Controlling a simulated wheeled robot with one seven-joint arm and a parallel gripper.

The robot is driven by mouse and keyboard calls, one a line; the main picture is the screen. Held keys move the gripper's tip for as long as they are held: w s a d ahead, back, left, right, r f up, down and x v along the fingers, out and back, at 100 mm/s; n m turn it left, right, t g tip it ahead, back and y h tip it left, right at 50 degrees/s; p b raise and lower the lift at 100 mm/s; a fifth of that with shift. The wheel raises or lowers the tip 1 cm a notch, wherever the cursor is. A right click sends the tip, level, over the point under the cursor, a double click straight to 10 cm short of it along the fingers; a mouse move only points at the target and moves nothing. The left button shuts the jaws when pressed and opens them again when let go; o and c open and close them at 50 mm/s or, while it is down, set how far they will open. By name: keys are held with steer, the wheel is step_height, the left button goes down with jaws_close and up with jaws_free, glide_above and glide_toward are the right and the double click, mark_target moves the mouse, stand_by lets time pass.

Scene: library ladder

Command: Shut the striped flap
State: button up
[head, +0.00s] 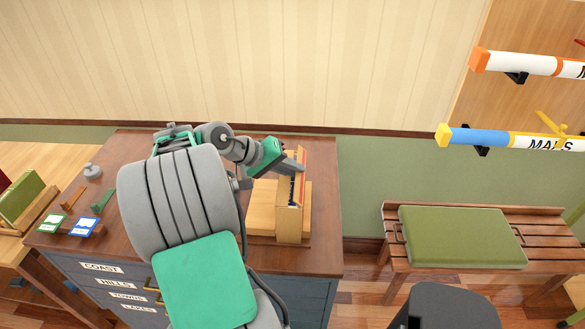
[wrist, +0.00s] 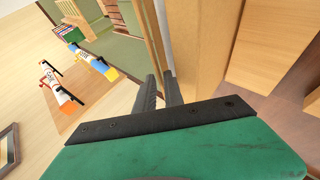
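A pale wooden box (head: 289,222) stands upright on the right part of the dark cabinet top. A thin flap with a red-orange face (head: 301,172) stands upright at its upper right; its stripes are too small to make out. My gripper (head: 297,166) is at the flap's upper part, on its left in the head view. In the wrist view my gripper's two dark fingers (wrist: 159,90) stand a little apart, at the lower end of a narrow wooden panel edge (wrist: 152,45). I cannot tell whether they touch or pinch it. The box's wooden wall (wrist: 203,50) is right beside them.
The cabinet top (head: 325,200) also bears blue and green cards (head: 83,227) and small items at the left. A bench with a green cushion (head: 462,237) stands at the right. Map tubes (head: 515,138) hang on the wall above it. Floor between cabinet and bench is clear.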

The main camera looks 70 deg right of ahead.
jaws_close()
stand_by(1.2)
steer(key=shift+w+f+g+h+p, duration=0.25)
steer(key=shift+g+h+p, duration=0.15)
steer(key=shift+g+p, duration=0.3)
steer(key=shift+c, duration=0.8)
jaws_free()
steer(key=shift+o, duration=0.8)
steer(key=b+v, duration=0.1)
steer(key=v, duration=0.7)
